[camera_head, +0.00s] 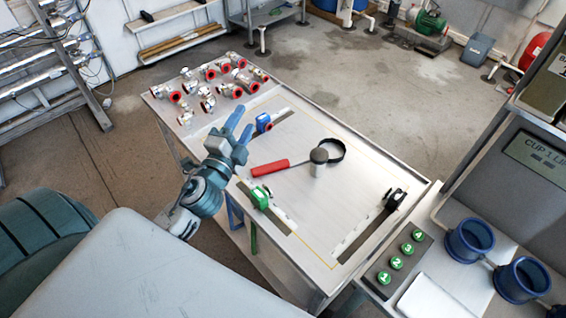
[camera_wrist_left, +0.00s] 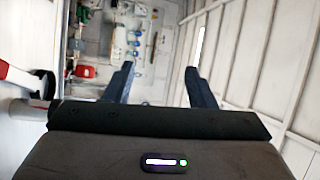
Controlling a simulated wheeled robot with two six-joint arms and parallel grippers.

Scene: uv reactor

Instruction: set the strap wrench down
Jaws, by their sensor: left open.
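The strap wrench (camera_head: 272,168) lies on the table inside the yellow outline, its red handle to the left and its black strap loop (camera_head: 331,150) to the right. A grey cylinder with a dark round top (camera_head: 318,160) stands at the strap, partly covering the wrench. My left gripper (camera_head: 239,125) is open and empty, left of the wrench and apart from it, near the table's left edge. In the left wrist view the open fingers (camera_wrist_left: 158,85) have nothing between them, and part of the red handle (camera_wrist_left: 14,72) shows at the left edge. My right gripper is not in view.
Blue (camera_head: 263,122), green (camera_head: 260,196) and black (camera_head: 395,199) clamp-like pieces sit around the work area. Several red-ended valve fittings (camera_head: 208,98) stand at the table's far left. Numbered green buttons (camera_head: 396,263) and blue cups (camera_head: 469,241) are at the right.

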